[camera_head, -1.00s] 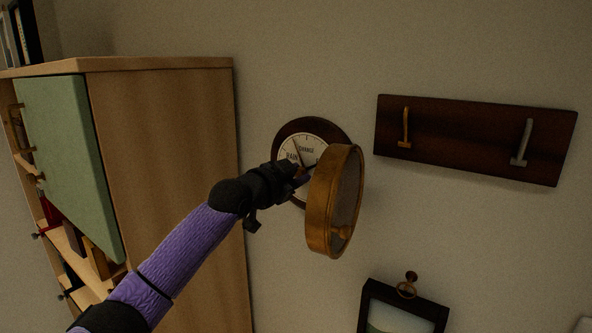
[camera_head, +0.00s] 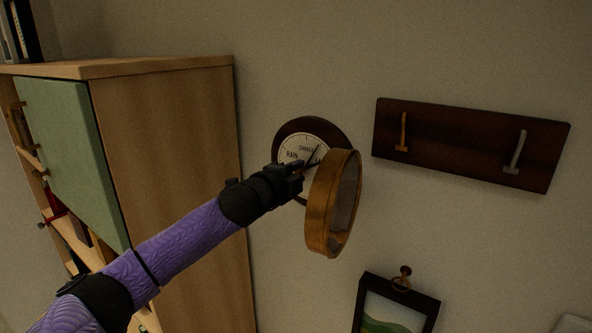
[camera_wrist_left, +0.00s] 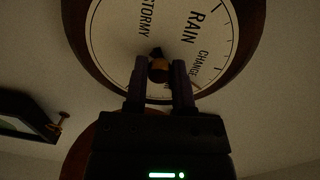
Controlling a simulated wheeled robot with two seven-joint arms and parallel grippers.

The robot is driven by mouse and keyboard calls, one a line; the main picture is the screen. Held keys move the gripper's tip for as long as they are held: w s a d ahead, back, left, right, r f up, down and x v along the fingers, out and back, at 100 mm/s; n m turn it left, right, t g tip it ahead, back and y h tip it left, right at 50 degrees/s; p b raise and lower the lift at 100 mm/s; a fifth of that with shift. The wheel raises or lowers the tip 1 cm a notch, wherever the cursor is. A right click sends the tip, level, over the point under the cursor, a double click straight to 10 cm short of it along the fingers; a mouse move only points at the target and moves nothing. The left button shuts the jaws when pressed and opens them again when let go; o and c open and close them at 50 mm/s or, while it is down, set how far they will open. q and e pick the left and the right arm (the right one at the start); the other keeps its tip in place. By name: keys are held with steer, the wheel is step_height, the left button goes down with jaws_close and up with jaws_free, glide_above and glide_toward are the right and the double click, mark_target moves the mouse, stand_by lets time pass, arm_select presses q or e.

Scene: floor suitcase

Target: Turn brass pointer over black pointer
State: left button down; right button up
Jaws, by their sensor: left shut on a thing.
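A round barometer (camera_head: 292,140) with a dark wooden rim and white dial hangs on the wall. Its brass-framed glass cover (camera_head: 319,215) is swung open to the right. My left gripper (camera_head: 297,170) is at the dial's centre, shut on a small brass knob (camera_wrist_left: 159,70) between the fingertips. A thin dark-looking pointer (camera_head: 314,152) slants up to the right from the centre; its colour is hard to tell. A second dark line lies below it, toward the right, partly hidden by the gripper. In the wrist view the pointers are mostly hidden. My right gripper is not seen.
A wooden cabinet (camera_head: 175,130) with a green door (camera_head: 68,150) stands at left. A dark board with two hooks (camera_head: 460,145) is on the wall at right. A framed picture (camera_head: 400,300) hangs lower right. The open cover is close beside my gripper.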

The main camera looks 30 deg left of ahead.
arm_select(q)
steer(key=m, duration=0.5)
steer(key=shift+f+m, duration=0.15)
steer(key=shift+m, duration=0.15)
stand_by(0.4)
steer(key=shift+c, duration=2.3)
jaws_free()
steer(key=s+b, duration=0.4)
steer(key=s, duration=0.6)
steer(key=shift+a+r, duration=0.2)
steer(key=shift+a, duration=0.15)
